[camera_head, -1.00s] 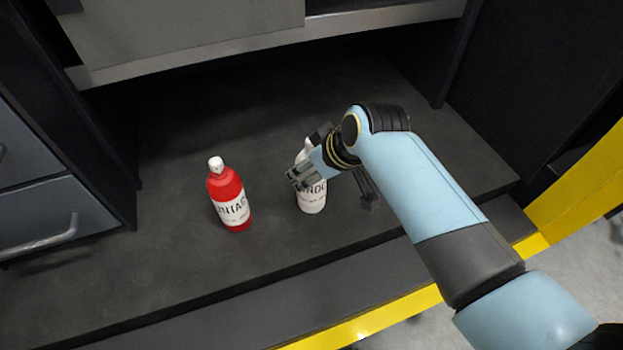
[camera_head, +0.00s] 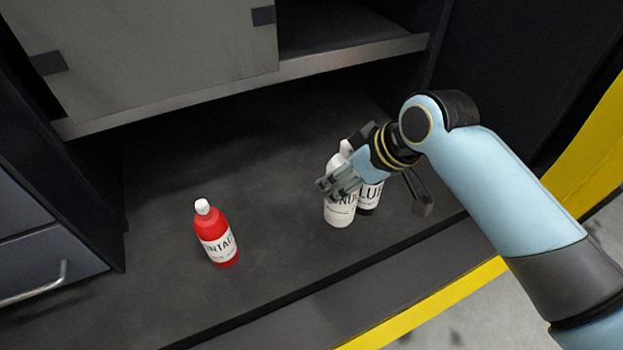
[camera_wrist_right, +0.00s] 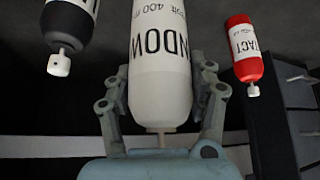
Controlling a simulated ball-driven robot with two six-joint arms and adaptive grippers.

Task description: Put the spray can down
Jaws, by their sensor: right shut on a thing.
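A white spray can (camera_head: 340,213) with dark lettering, partly reading "NDOW", is upright in my right gripper (camera_head: 338,184). The right gripper is shut on its body. In the right wrist view the same white can (camera_wrist_right: 160,95) fills the middle, between the two fingers. Its base is at or close to the dark shelf floor (camera_head: 270,260); I cannot tell whether it touches. The gripper hides part of the label and upper body. My left gripper is not in view.
A can labelled "LUB" (camera_head: 369,196) stands close behind and right of the held can; its black and white body shows in the wrist view (camera_wrist_right: 70,22). A red bottle (camera_head: 217,240) stands to the left. Shelf floor between is free. A raised front edge borders the shelf.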

